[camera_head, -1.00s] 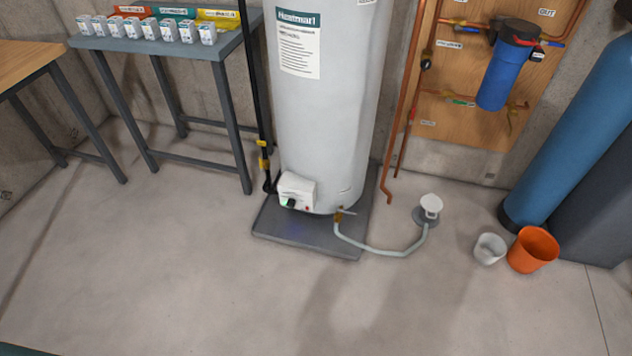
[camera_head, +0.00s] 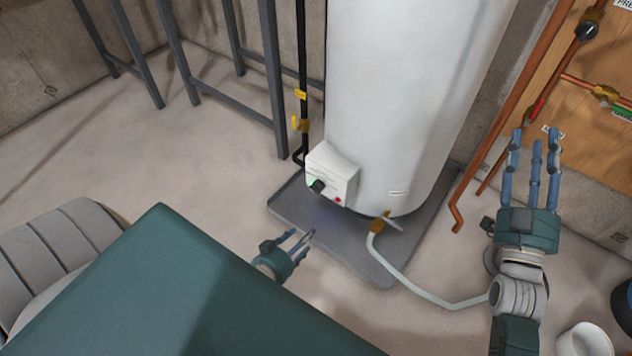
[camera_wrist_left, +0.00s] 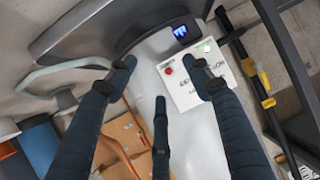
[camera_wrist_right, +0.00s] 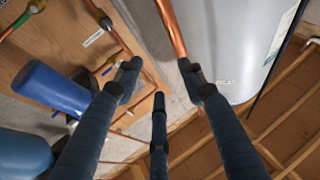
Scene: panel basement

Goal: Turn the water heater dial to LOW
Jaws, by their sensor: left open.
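The water heater (camera_head: 400,100) is a tall white cylinder standing in a grey pan. Its white control box (camera_head: 342,178) sits low on the front, with a black dial (camera_head: 317,186), a green mark beside it and a red button. The dial's setting is too small to read. My left gripper (camera_head: 299,238) is open and empty, below and in front of the box, apart from it. In the left wrist view the box (camera_wrist_left: 190,95) shows between and behind the fingers; the dial seems hidden by one finger. My right gripper (camera_head: 535,138) is open and empty, right of the heater.
A black pipe with yellow valves (camera_head: 301,95) runs down just left of the box. A drain hose (camera_head: 425,292) curves from the heater's base. Copper pipes (camera_head: 500,120) and a wooden panel (camera_head: 570,150) stand at right. A white bucket (camera_head: 584,340) is at lower right.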

